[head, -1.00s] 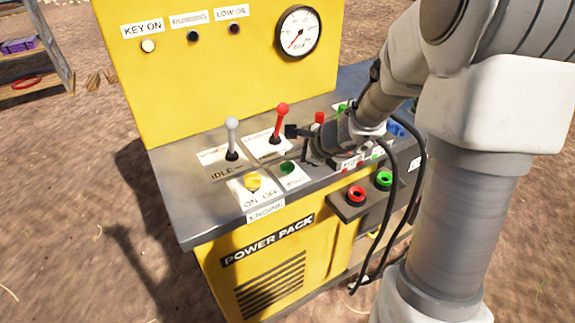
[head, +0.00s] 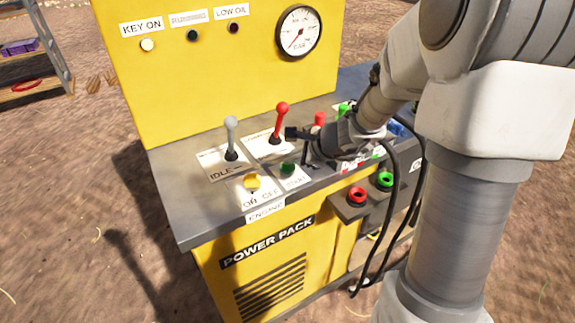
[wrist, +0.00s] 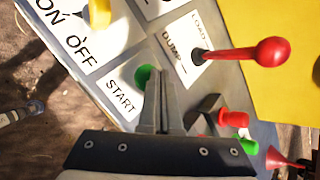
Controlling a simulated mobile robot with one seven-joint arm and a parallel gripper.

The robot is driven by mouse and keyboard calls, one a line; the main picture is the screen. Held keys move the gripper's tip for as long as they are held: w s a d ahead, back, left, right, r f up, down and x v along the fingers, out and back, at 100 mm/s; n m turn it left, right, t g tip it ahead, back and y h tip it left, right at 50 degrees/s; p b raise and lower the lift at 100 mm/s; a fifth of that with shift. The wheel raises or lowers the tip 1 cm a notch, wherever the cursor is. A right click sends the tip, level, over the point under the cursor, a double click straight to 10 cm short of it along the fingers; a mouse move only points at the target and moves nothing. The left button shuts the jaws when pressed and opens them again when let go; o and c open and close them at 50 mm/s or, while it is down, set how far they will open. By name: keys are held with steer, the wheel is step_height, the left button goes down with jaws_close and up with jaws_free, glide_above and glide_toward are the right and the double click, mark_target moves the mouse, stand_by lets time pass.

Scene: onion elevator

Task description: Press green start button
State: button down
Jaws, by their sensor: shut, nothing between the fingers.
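The green start button (head: 288,168) sits on the grey top of the power pack, beside a START label. In the wrist view the green button (wrist: 145,76) shows just left of my fingers and is partly covered by them. My gripper (head: 305,162) points down at the panel, just right of the button in the head view. In the wrist view my gripper (wrist: 154,48) has its two fingers together with nothing between them. I cannot tell whether the fingertips touch the button or the panel.
A yellow key switch (head: 252,183) is left of the button. A red-knobbed lever (head: 281,120) and a grey-knobbed lever (head: 231,135) stand behind. Red and green sockets (head: 357,194) are at the front right. The yellow upright panel (head: 210,80) rises behind.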

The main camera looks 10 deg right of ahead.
mark_target(292, 167)
steer(key=shift+f+b, duration=0.4)
stand_by(0.6)
steer(key=shift+r+p, duration=0.8)
steer(key=shift+r, duration=0.25)
step_height(292, 167, up, 5)
steer(key=p, duration=0.4)
stand_by(0.5)
